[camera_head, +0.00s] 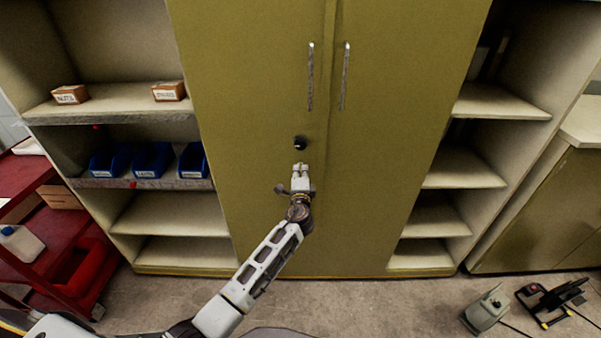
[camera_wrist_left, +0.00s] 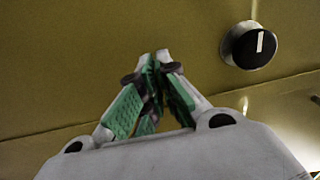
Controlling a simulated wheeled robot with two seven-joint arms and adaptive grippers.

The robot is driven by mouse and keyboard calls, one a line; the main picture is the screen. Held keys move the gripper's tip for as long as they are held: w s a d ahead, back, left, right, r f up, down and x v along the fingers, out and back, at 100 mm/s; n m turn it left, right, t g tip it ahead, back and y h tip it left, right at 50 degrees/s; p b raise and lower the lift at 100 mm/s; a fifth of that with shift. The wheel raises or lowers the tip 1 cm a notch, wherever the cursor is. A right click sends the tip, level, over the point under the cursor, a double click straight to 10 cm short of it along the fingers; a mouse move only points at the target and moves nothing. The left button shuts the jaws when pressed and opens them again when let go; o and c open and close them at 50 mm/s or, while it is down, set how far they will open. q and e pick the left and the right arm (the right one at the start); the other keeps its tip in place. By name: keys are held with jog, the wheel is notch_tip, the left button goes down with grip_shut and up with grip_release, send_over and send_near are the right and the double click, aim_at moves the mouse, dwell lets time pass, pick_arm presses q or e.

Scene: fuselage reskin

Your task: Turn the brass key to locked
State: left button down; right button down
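A round black lock (camera_head: 300,143) sits on the left door of the olive cabinet, below the door handles. In the left wrist view the lock (camera_wrist_left: 248,46) is at the upper right, a black disc with a pale rim and a white bar across its face. I cannot make out a separate brass key. My left gripper (camera_head: 300,166) is just below the lock in the head view, apart from it. In the left wrist view its green-padded fingers (camera_wrist_left: 158,62) meet at the tips, with nothing clearly held between them. My right gripper is not in view.
The olive cabinet doors (camera_head: 265,75) are closed, with two vertical handles (camera_head: 311,77). Shelves flank them, with blue bins (camera_head: 153,160) on the left. A red cart (camera_head: 75,270) stands at the lower left. The floor before the cabinet is clear apart from devices at the right.

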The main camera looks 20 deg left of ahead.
pick_arm(q)
jog(key=shift+m, duration=0.4)
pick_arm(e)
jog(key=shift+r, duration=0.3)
pick_arm(q)
jog(key=shift+m+p, duration=5.6)
jog(key=shift+m, duration=3)
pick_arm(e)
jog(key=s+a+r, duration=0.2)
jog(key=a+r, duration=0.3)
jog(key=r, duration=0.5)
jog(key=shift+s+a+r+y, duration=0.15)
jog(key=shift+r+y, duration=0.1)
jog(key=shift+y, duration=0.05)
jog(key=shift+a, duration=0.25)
pick_arm(q)
jog(key=c, duration=1.7)
grip_release()
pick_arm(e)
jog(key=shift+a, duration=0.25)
